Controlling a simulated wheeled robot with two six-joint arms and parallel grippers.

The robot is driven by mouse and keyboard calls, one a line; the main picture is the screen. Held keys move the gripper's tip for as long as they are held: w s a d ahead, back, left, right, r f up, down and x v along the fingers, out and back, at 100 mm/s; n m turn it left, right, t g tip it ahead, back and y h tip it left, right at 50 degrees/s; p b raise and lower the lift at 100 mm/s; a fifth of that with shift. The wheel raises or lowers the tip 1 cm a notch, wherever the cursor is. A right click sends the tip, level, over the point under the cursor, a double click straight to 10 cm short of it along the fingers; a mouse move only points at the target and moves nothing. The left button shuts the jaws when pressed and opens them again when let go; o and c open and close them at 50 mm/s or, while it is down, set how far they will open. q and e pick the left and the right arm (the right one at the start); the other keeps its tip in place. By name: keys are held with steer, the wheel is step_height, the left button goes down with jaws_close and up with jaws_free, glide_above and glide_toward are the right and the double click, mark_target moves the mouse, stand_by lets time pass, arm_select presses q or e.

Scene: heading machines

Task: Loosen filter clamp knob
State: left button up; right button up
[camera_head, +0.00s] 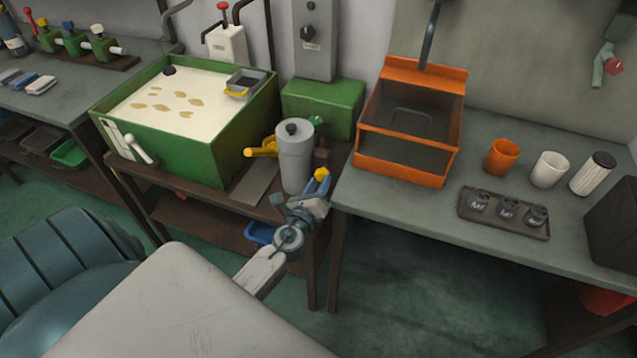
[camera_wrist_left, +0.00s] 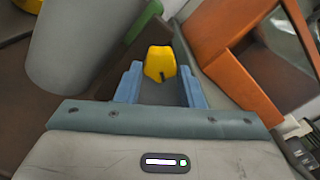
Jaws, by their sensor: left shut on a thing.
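In the left wrist view the yellow knob (camera_wrist_left: 160,63) sits between the fingertips (camera_wrist_left: 160,80), with the grey cylinder (camera_wrist_left: 80,45) at the left. The knob's stem and mount are hidden. My right gripper is not in view.
A yellow handle (camera_head: 262,148) sticks out left of the cylinder. The green tank (camera_head: 200,150) of pale liquid is at the left. An orange-framed box (camera_head: 405,170) stands close at the right on the grey table (camera_head: 400,207). Cups and a small tray (camera_head: 480,217) are farther right.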

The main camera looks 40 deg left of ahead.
arm_select(q)
steer(key=m, duration=0.3)
steer(key=shift+f+m+p, duration=0.15)
steer(key=shift+m+p, duration=0.25)
steer(key=shift+m, duration=0.6)
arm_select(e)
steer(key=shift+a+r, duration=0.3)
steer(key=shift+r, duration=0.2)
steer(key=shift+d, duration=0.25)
arm_select(q)
steer(key=o, duration=0.7)
steer(key=shift+s, duration=0.15)
steer(key=b+v, duration=0.2)
steer(key=v, duration=0.8)
steer(key=shift+s, duration=0.35)
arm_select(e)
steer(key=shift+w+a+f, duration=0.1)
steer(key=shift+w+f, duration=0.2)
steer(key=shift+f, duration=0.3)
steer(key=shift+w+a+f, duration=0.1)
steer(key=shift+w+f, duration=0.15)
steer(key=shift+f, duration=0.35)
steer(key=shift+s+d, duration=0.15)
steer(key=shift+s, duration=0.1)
